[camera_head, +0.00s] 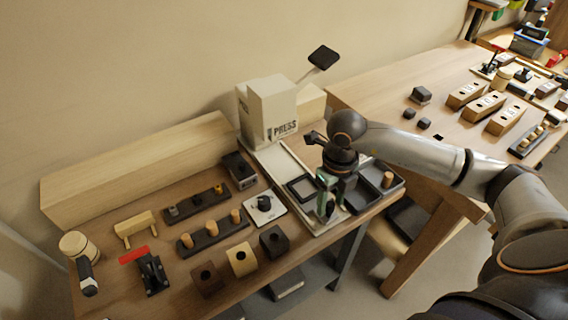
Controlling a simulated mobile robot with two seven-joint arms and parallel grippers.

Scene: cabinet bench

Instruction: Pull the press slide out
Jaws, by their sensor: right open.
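The press (270,106) stands at the back right of the left bench, a cream block marked PRESS with a black-padded lever raised to its right. Its light base plate (276,164) runs forward to the bench's front edge. The press slide (301,188), a dark-framed square part, sits on this plate toward the front. My right gripper (327,205) is open and points down at the slide's front right side. The gripper partly hides that area, and I cannot tell whether it touches the slide. My left gripper is not in view.
A dark tray (386,188) with wooden pegs lies right of the gripper. A white plate with a black knob (264,203) lies left of the slide. Peg racks, blocks and a red-handled clamp (148,268) fill the bench's left. A second bench (440,95) stands at right.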

